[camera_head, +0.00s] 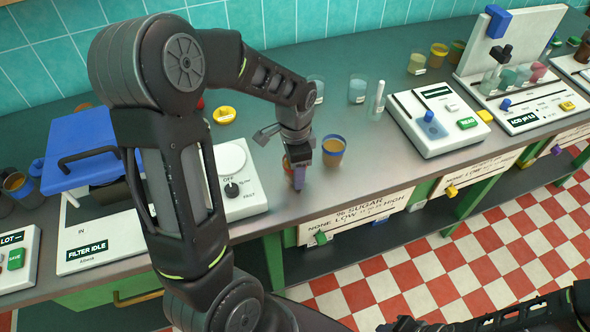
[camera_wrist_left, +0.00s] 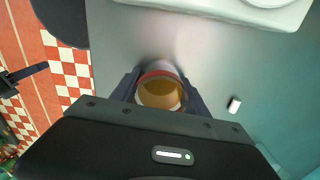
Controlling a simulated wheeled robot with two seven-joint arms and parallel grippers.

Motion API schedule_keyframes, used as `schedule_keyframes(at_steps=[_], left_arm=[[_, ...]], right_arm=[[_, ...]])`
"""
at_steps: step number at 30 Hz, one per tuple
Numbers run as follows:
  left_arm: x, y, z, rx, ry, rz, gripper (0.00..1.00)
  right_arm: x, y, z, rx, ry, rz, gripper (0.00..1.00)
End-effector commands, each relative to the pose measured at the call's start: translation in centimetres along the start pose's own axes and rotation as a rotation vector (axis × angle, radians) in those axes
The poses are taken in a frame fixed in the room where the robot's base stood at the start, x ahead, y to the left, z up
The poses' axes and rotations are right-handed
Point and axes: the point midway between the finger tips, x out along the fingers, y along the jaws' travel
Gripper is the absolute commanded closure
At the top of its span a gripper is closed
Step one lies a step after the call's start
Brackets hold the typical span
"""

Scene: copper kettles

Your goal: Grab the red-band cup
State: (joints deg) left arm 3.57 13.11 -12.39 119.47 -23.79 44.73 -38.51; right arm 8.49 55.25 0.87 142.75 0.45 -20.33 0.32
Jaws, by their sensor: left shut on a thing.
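The red-band cup (camera_wrist_left: 157,74) holds amber liquid and shows in the left wrist view, between the two fingers of my left gripper (camera_wrist_left: 160,92). The gripper is shut on it, with one finger on each side. In the head view my left gripper (camera_head: 296,172) is low at the bench, and the cup (camera_head: 287,167) is mostly hidden behind the fingers. I cannot tell whether the cup touches the bench. My right arm shows at the bottom right of the head view; its gripper (camera_head: 400,324) is dark and cut off, so its state is unclear.
A blue-band cup (camera_head: 333,151) with amber liquid stands close to the right of my left gripper. A white scale (camera_head: 238,190) stands to the left. Beakers (camera_head: 357,90) and a white instrument (camera_head: 438,120) stand further right. The bench front edge is near.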

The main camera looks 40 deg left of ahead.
Motion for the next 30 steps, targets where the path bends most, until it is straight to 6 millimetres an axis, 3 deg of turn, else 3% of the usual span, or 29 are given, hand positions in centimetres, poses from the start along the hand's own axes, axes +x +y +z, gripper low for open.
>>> schedule_keyframes(at_steps=[4, 14, 30], left_arm=[[0.0, 0.0, 0.0, 0.000, 0.000, -0.001, 0.95], [-0.6, -0.1, -0.1, 0.000, 0.001, -0.002, 0.95], [-9.4, -0.1, -0.1, 0.000, 0.002, -0.002, 0.95]], right_arm=[[0.0, 0.0, 0.0, 0.000, 0.000, 0.000, 0.64], [0.1, 0.0, 0.0, 0.000, 0.000, 0.000, 0.64], [1.0, 0.3, -0.1, -0.003, 0.003, -0.004, 0.64]])
